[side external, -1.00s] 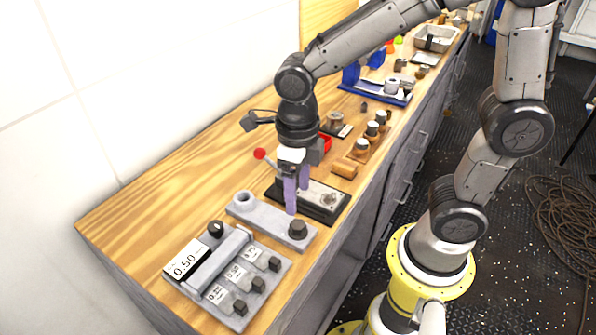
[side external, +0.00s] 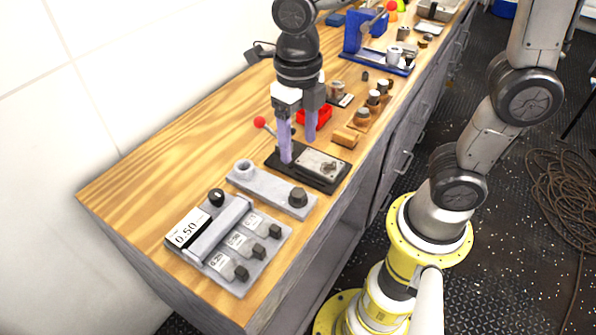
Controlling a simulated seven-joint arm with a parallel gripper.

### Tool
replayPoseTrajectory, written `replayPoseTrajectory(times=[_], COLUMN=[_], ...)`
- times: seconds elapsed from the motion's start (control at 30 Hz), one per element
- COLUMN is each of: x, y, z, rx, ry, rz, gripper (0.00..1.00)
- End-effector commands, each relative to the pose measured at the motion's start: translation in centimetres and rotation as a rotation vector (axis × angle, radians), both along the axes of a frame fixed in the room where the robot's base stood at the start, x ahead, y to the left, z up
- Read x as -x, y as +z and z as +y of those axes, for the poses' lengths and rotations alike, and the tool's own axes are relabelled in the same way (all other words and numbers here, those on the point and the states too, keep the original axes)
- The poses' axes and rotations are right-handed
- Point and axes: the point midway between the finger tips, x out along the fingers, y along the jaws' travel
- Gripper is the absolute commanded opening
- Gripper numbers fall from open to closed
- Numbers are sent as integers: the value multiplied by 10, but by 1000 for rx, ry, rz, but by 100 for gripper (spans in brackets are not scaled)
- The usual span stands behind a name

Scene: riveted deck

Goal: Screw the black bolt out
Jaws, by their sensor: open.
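The black bolt (side external: 297,197) stands upright at the right end of a grey plate (side external: 268,188) on the wooden bench. It has a dark hexagonal head. The plate's left end has a raised round socket (side external: 244,167). My gripper (side external: 298,150) points down with its two purple fingers apart and nothing between them. It is above and behind the bolt in the picture, over the left part of a black-based fixture (side external: 308,168). I cannot tell exactly how high the fingertips are. How deep the bolt sits in the plate is hidden.
A grey panel with a 0.50 sign (side external: 187,234) and several dark knobs lies in front. A lever with a red ball (side external: 260,122), a red tray (side external: 318,115), a wooden block (side external: 346,136) and a blue fixture (side external: 375,45) lie farther back. Bare wood lies at left.

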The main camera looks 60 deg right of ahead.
Motion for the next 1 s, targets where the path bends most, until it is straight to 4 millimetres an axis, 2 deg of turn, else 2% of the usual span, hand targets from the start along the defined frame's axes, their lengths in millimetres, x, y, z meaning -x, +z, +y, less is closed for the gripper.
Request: replayPoseTrajectory(times=[1.0], x=[-2], y=[3], z=[0], rx=[14], ry=[-2338], rz=[-9], gripper=[69])
